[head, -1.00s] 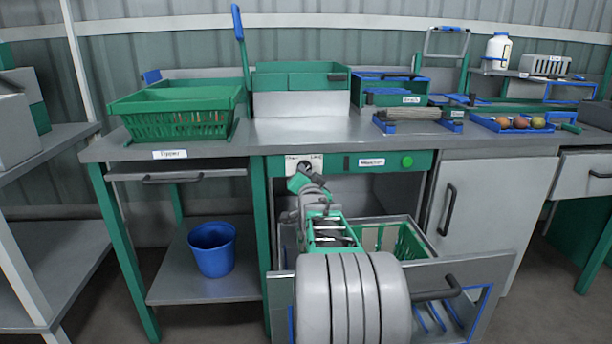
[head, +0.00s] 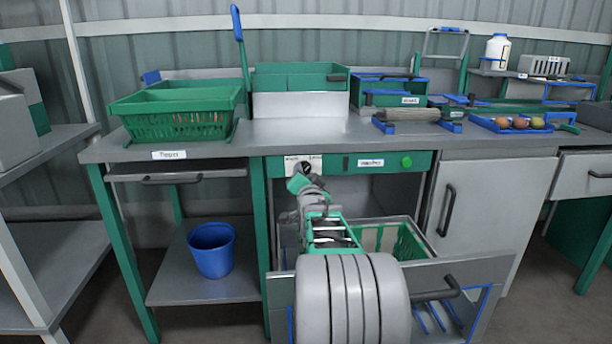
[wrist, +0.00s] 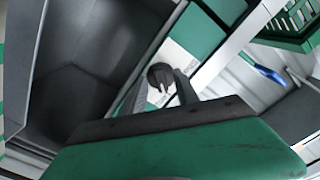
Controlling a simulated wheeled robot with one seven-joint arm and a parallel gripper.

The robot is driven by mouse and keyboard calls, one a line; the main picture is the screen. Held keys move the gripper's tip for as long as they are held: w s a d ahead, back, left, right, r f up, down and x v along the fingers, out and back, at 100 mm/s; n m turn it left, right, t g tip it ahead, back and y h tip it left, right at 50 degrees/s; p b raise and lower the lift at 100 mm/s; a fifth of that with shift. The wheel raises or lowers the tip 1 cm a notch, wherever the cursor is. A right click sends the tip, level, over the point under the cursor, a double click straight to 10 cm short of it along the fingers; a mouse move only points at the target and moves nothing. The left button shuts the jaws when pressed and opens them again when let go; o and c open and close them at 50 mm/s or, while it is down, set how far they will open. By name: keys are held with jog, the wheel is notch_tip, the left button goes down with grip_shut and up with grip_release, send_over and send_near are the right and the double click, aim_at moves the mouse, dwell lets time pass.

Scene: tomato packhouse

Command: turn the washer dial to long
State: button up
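The washer dial (head: 305,167) is a dark round knob on a white label plate at the left of the green washer panel. In the wrist view the dial (wrist: 160,75) shows just beyond and between my fingers, with a small light mark on it. My gripper (head: 298,181) is in front of the panel, just below the dial. In the wrist view my gripper (wrist: 160,88) has its two fingers apart, one on each side of the knob; I cannot tell whether they touch it. The label words are too small to read surely, and my gripper partly covers the plate.
A green button (head: 407,161) is at the panel's right. Below, an open drawer (head: 465,285) with a green basket (head: 410,243) sticks out beside my arm. A green crate (head: 175,125) stands on the counter at left. A blue bucket (head: 212,249) sits on the lower shelf.

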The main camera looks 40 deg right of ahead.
jog(key=p+v, duration=0.2)
jog(key=v, duration=0.6)
jog(key=shift+w, duration=0.1)
